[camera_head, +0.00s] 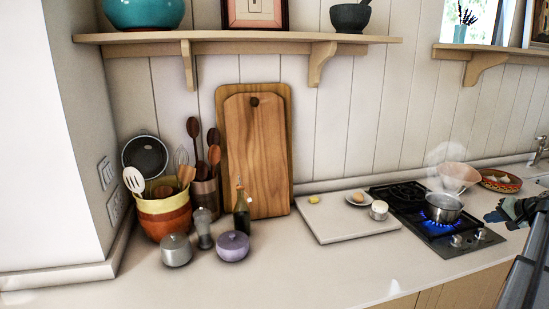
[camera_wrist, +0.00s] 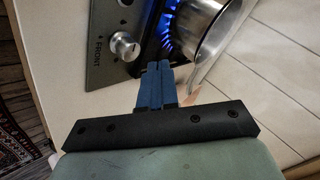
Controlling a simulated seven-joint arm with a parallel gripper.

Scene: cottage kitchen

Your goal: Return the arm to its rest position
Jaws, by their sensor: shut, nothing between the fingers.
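My gripper (camera_head: 492,216) is at the right edge in the head view, just right of the stove. In the wrist view my gripper (camera_wrist: 159,68) shows its two blue fingers together, with nothing between them. The fingertips point toward the hob (camera_wrist: 105,50) and a steel pot (camera_wrist: 205,35). In the head view the pot (camera_head: 440,209) stands on a lit burner with blue flame, with steam above it. My gripper is apart from the pot in the head view. Most of my arm lies outside the head view.
A gas hob (camera_head: 465,236) with knobs sits in the counter (camera_head: 300,285). A white board (camera_head: 325,227) holds small items left of it. A patterned bowl (camera_head: 499,181) stands behind my gripper. Shelves (camera_head: 240,37) hang above. The counter's front middle is clear.

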